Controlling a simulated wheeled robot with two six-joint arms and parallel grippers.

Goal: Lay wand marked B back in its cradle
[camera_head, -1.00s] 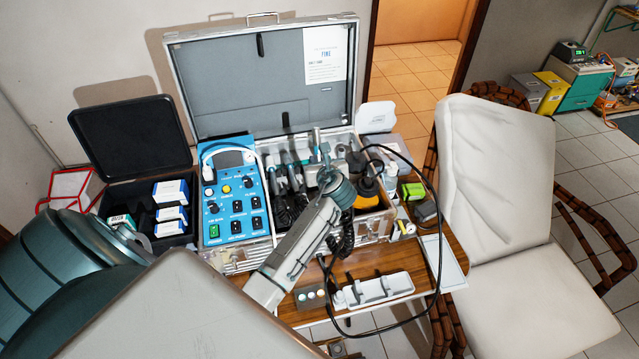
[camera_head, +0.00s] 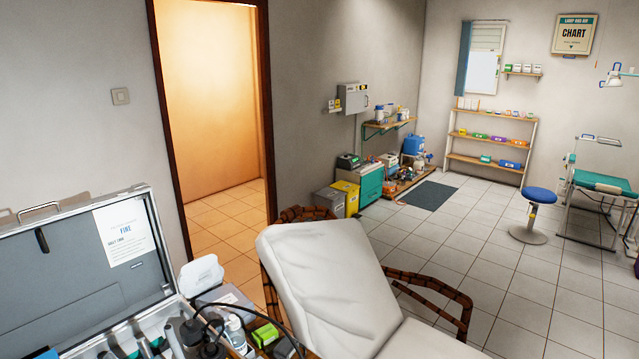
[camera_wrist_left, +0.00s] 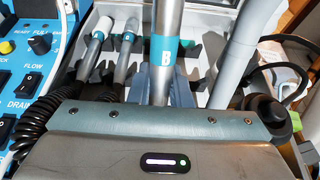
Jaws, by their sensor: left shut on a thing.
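The wand marked B (camera_wrist_left: 168,50) shows in the left wrist view, a metal shaft with a teal band lettered B, running up and down the picture. My left gripper (camera_wrist_left: 161,88) is shut on it, below the band. Two other teal-banded wands (camera_wrist_left: 90,55) lie to its left in the open case (camera_wrist_left: 205,17). I cannot tell from this view which cradle is B's or whether the wand touches one. In the head view only the case's right part (camera_head: 125,335) and its lid (camera_head: 85,265) show. My right gripper is not seen.
In the left wrist view, a blue control panel (camera_wrist_left: 20,75) and coiled black cords (camera_wrist_left: 95,112) are left of the wand. A thick grey tube (camera_wrist_left: 237,55) stands close on its right. In the head view, a white reclining chair (camera_head: 315,275) stands right of the case.

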